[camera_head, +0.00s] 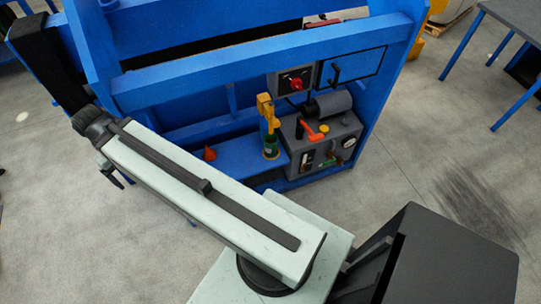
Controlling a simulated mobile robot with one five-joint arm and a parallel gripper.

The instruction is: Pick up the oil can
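A small dark green can-like thing (271,147) stands on the blue shelf, left of the grey machine unit, right below a yellow upright part. It may be the oil can, but it is too small to be sure. A small orange-red cone-shaped thing (209,153) sits further left on the shelf, just beyond my arm. My gripper (118,181) shows only as dark finger tips below the arm's far left end, well left of these things. The arm hides most of it, so its opening is unclear.
A blue frame (265,67) with thick crossbars stands over the shelf (235,152). A grey machine unit (322,140) with an orange handle and yellow cap stands right of the can. A table (515,22) is at upper right. The grey floor (420,130) on the right is clear.

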